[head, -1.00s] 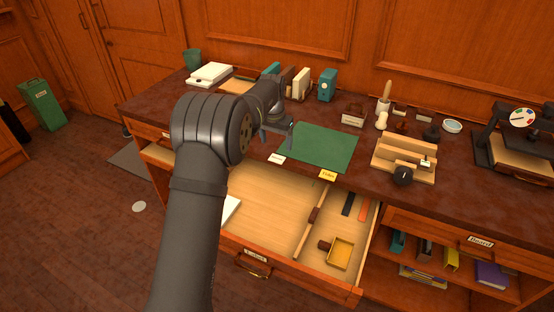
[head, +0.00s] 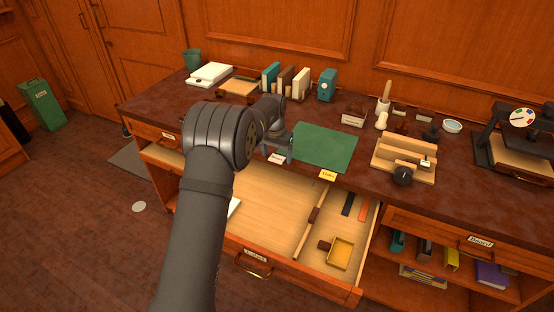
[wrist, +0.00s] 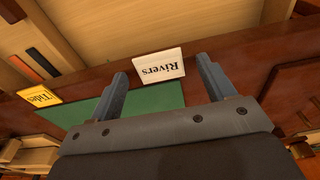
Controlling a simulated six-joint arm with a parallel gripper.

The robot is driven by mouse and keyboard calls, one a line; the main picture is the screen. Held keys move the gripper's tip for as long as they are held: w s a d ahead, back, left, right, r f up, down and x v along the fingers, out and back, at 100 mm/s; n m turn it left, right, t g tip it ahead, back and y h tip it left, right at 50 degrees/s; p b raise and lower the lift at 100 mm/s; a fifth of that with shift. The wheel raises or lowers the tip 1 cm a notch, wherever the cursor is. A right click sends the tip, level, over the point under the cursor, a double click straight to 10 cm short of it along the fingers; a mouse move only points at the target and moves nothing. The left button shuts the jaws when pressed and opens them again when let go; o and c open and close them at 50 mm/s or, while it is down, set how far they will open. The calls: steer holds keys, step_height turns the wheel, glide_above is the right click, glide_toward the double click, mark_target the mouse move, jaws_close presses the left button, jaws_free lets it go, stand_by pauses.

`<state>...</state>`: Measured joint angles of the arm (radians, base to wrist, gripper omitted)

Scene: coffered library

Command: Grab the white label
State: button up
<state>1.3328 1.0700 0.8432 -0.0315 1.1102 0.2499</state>
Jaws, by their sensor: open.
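The white label (head: 277,158) lies on the dark desk top near its front edge, left of the green mat. In the wrist view the white label (wrist: 159,66) reads "Rivers" upside down and sits between and just beyond the fingertips. My gripper (wrist: 161,70) is open, with one finger on each side of the label and nothing held. In the head view my gripper (head: 281,150) is low over the label, partly hidden by my arm. I cannot tell whether the fingers touch the desk.
The green mat (head: 325,147) lies right of the label. A yellow label (head: 327,175), "Tides", lies at the desk edge. Books (head: 300,84) and a wooden rack (head: 405,155) stand on the desk.

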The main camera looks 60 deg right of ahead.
steer(key=shift+f, duration=0.1)
steer(key=shift+c, duration=0.3)
steer(key=c, duration=1)
